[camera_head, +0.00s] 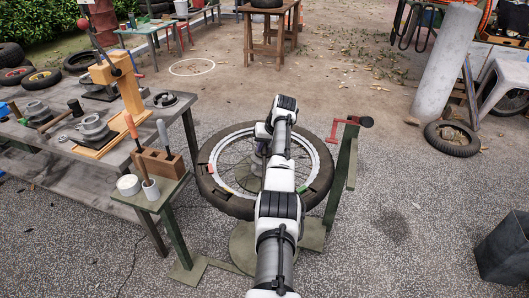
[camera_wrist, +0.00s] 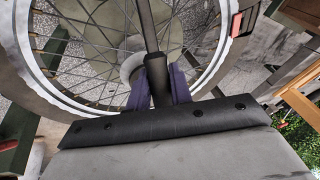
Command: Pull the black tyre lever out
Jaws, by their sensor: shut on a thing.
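The black tyre lever (camera_wrist: 147,25) shows in the wrist view as a dark rod with a thicker sleeve. It runs from the top edge down between the purple fingers of my gripper (camera_wrist: 158,80). My gripper is shut on the thick part, over the spokes of the wheel. The lever's far end is out of the frame. In the head view my gripper (camera_head: 262,146) is over the middle of the wheel, partly behind my arm, and I cannot make out the lever there.
A spoked wheel with its tyre (camera_head: 210,190) lies on a green stand (camera_head: 342,170) with a red-handled arm (camera_head: 350,122). A small table (camera_head: 150,203) at left bears a wooden block (camera_head: 158,162) with upright tools. A workbench (camera_head: 50,155) stands behind it.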

